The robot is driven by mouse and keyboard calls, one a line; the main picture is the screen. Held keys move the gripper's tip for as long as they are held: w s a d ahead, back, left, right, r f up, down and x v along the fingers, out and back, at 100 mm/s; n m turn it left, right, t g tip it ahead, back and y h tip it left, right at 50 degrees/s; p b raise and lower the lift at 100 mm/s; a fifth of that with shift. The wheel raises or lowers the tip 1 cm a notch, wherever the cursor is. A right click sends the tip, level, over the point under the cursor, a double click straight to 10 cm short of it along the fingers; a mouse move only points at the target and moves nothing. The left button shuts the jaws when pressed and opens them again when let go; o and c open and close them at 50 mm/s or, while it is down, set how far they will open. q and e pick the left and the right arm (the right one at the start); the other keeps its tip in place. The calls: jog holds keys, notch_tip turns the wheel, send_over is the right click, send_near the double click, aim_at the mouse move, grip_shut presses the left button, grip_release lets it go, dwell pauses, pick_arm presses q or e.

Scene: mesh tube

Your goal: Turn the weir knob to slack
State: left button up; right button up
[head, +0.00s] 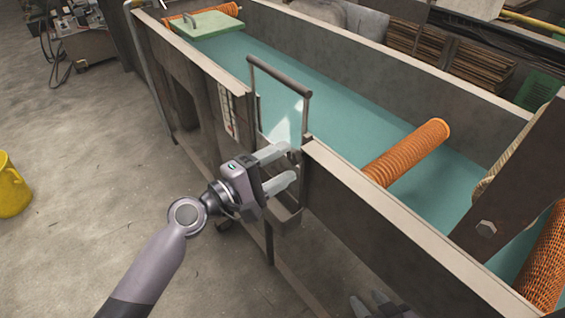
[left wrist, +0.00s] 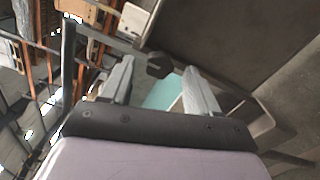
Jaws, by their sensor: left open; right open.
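A dark knob (left wrist: 159,65), which looks like the weir knob, shows between my left fingertips in the left wrist view. I cannot tell whether the fingers touch it. In the head view it is not clearly made out behind the fingers. The weir gate's metal handle frame (head: 280,77) stands upright at a gap in the near tank wall. My left gripper (head: 290,163) is open, its two pale fingers reaching toward the lower part of that frame; it also shows in the left wrist view (left wrist: 159,70). My right gripper (head: 370,302) is open and low at the bottom edge, away from the gate.
The long tank (head: 400,215) holds teal water. Orange mesh tubes (head: 407,152) lie over it, and a green lid (head: 204,25) sits at its far end. A dark bolted beam (head: 515,180) crosses at right. A yellow bucket (head: 12,190) stands far left; the floor between is clear.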

pick_arm(q)
jog(key=v, duration=0.6)
jog(key=shift+a, duration=0.2)
pick_arm(e)
jog(key=shift+w, duration=0.1)
pick_arm(q)
jog(key=shift+s, duration=0.2)
pick_arm(e)
jog(key=shift+a+f, duration=0.15)
